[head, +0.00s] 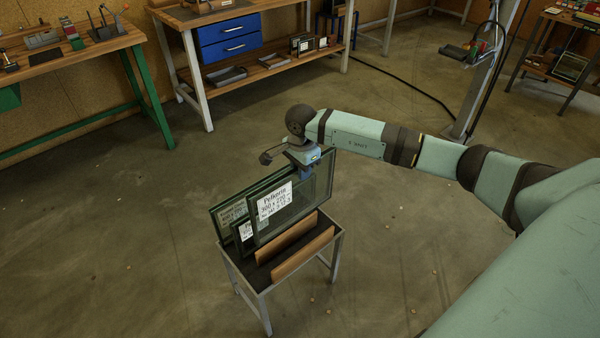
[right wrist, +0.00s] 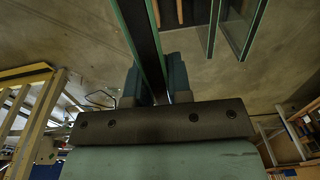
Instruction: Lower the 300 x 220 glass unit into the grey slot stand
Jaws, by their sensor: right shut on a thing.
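The glass unit labelled 300 x 220 (head: 319,187) is upright over the slot stand (head: 339,236), a small grey-framed table with wooden dividers. My right gripper (head: 305,170) is shut on its top edge. In the right wrist view the fingers (right wrist: 154,84) are on both sides of the unit (right wrist: 130,28). The label faces the head camera. I cannot tell whether the lower edge is inside a slot or just above it. My left gripper is not in view.
Another larger labelled glass unit (head: 228,211) and a smaller one (head: 240,238) stand close behind and left of the held unit. Wooden dividers (head: 303,254) are on the near side.

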